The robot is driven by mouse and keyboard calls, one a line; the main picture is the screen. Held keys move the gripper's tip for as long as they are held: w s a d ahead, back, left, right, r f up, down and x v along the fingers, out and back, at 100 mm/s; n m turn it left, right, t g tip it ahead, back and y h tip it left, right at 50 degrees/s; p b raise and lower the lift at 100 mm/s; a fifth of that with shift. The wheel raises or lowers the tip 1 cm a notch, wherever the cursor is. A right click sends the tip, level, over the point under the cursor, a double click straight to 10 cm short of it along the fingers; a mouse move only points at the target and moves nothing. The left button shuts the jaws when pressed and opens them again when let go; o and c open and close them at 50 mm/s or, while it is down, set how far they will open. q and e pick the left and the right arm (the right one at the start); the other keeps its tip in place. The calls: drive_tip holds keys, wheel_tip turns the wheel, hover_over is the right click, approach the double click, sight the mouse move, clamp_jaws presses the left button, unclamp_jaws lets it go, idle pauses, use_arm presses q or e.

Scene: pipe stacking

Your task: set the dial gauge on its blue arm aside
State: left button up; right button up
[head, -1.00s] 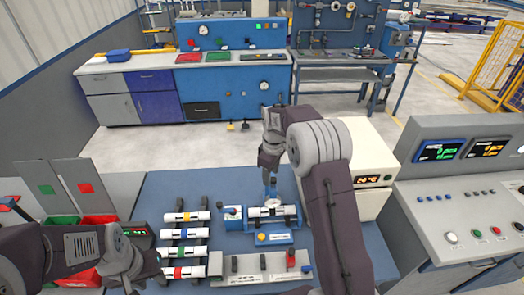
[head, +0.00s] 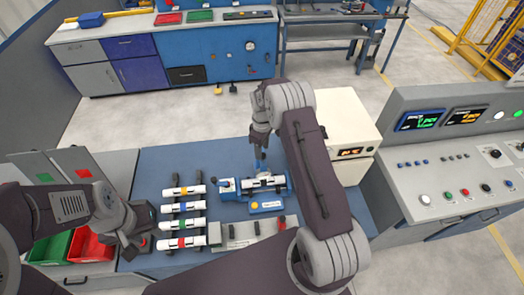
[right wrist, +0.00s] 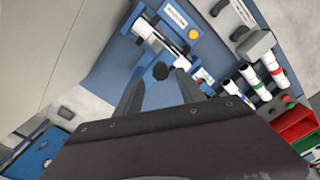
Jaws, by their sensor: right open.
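A blue fixture (head: 228,197) holds a white pipe (head: 268,182) with dark clamps at the middle of the table. My right gripper (head: 261,158) hangs just above the fixture's far side. In the right wrist view its two fingers (right wrist: 160,85) are apart, with a small dark round piece (right wrist: 160,72), possibly the dial gauge, showing between them. I cannot tell whether the fingers touch it. A bit of blue, perhaps the gauge's arm, shows below the gripper in the head view; the gauge face is hidden. My left gripper (head: 143,228) is at the table's left; its jaws are unclear.
A rack left of the fixture holds several white pipes (head: 182,208) with coloured bands. A blue box with a yellow button (head: 266,205) lies in front of the fixture. Green (head: 50,249) and red (head: 88,247) bins stand left. A white box (head: 340,125) stands at the back right.

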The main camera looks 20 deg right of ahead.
sight(263, 155)
drive_tip(key=f, duration=0.1)
drive_tip(key=f+p, duration=0.1)
drive_tip(key=f, duration=0.1)
drive_tip(key=shift+s, duration=0.3)
drive_tip(key=shift+w+f, duration=0.15)
drive_tip(key=shift+f, duration=0.15)
clamp_jaws()
drive_tip(key=shift+w+r, duration=0.15)
idle(0.7)
